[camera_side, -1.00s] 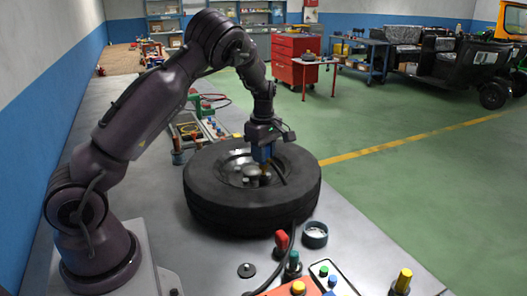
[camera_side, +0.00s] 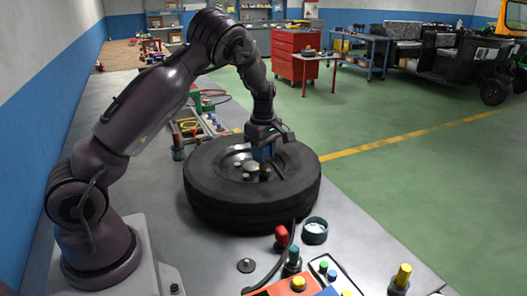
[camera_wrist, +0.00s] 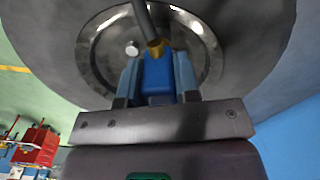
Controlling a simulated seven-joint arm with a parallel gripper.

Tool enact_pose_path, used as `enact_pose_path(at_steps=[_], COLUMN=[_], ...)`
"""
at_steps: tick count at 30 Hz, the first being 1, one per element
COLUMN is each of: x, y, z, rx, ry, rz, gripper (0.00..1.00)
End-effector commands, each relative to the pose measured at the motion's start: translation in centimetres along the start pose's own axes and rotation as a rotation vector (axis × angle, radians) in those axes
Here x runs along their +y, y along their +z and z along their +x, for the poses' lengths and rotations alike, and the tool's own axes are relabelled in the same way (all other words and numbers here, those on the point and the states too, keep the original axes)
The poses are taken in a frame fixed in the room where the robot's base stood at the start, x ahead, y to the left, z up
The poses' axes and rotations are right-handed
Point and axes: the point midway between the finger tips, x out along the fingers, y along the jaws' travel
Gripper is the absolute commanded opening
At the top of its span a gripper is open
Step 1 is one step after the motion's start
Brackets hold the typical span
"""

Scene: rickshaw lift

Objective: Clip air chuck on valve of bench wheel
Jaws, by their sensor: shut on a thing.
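The bench wheel (camera_side: 225,200) lies flat on the grey bench, a black tyre around a metal rim. The rim (camera_wrist: 97,48) also shows in the wrist view. My gripper (camera_side: 263,160) is over the wheel's middle, pointing down, shut on the air chuck. In the wrist view the blue chuck body (camera_wrist: 158,76) sits between my two fingers, with a brass end (camera_wrist: 156,47) and a dark hose (camera_wrist: 143,18). The chuck's end is low inside the rim. I cannot make out the valve or whether the chuck touches it.
A red-handled tool (camera_side: 281,237) and an orange tray (camera_side: 285,288) are at the bench's front. A green-handled item (camera_side: 205,106) stands behind.

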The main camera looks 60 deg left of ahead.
Motion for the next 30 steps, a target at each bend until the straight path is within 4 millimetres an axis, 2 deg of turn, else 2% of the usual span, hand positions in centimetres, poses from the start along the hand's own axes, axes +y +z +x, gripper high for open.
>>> enact_pose_path(at_steps=[18, 30], x=[0.0, 0.0], y=[0.0, 0.1], z=[0.1, -0.9], rx=[0.0, -0.001], ry=[-0.001, 0.0], rz=[0.0, 0.001], gripper=[0.07, 0.07])
